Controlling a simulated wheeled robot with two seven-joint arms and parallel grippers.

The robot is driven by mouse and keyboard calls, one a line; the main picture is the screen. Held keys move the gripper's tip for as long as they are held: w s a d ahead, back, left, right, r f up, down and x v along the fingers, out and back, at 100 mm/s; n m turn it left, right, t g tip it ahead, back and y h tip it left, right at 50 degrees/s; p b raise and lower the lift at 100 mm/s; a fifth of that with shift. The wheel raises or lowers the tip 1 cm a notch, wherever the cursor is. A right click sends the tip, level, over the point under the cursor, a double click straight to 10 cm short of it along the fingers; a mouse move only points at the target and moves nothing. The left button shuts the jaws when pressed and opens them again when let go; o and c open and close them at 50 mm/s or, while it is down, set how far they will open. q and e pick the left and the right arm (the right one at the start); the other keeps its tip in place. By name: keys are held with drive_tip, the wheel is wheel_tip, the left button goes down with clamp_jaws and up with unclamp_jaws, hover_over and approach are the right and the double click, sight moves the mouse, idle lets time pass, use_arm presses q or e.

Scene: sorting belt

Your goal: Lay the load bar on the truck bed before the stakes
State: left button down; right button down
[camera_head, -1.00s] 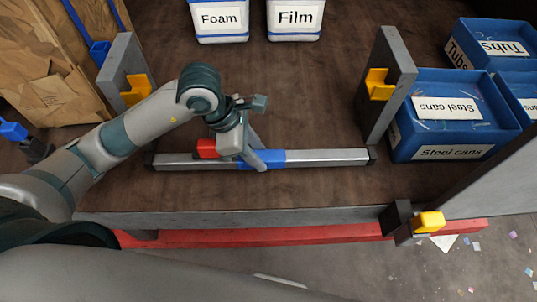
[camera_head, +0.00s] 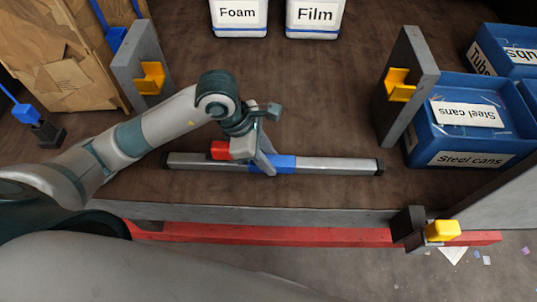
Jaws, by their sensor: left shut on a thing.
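The left stake (camera_head: 128,72) and right stake (camera_head: 404,70) are upright grey posts with yellow brackets. My right gripper is not in view.
Blue bins marked Steel cans (camera_head: 470,120) stand right of the right stake. Foam (camera_head: 239,14) and Film (camera_head: 314,14) bins stand at the back. Cardboard (camera_head: 60,60) is at the left. A yellow-topped fitting (camera_head: 443,231) sits at the bed's front right edge. Bed between the stakes is clear.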

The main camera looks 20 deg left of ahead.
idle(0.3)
use_arm(q)
drive_tip(key=c, duration=1.3)
unclamp_jaws()
drive_tip(key=shift+c, duration=0.2)
drive_tip(key=shift+s, duration=0.1)
drive_tip(key=shift+r, duration=0.15)
drive_tip(key=p+v, duration=0.4)
drive_tip(key=v, duration=0.7)
drive_tip(key=shift+r, duration=0.4)
drive_tip(key=shift+a, duration=0.15)
